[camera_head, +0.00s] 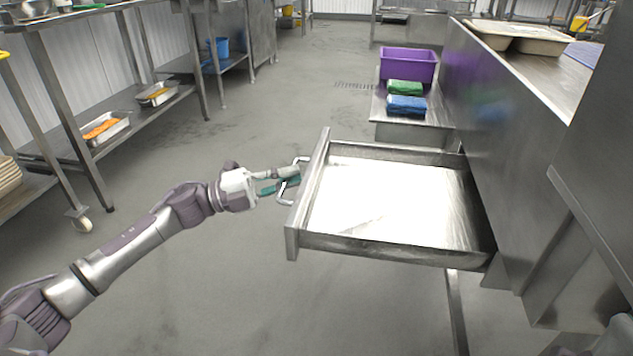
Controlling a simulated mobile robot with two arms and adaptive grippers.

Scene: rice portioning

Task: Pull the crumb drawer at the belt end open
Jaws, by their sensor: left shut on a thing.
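The crumb drawer (395,244) is a shallow steel tray that stands well out to the left from the steel unit on the right. Its inside is bright and looks empty. Its front panel faces left and carries a bar handle (284,197). My left gripper (287,180) comes in from the left and is shut on the handle, with its fingers around the bar. My right gripper is not in view.
A purple bin (408,65) and green and blue folded cloths (405,104) sit on a low steel shelf behind the drawer. Steel racks with food trays (107,130) stand along the left. The grey floor between is clear.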

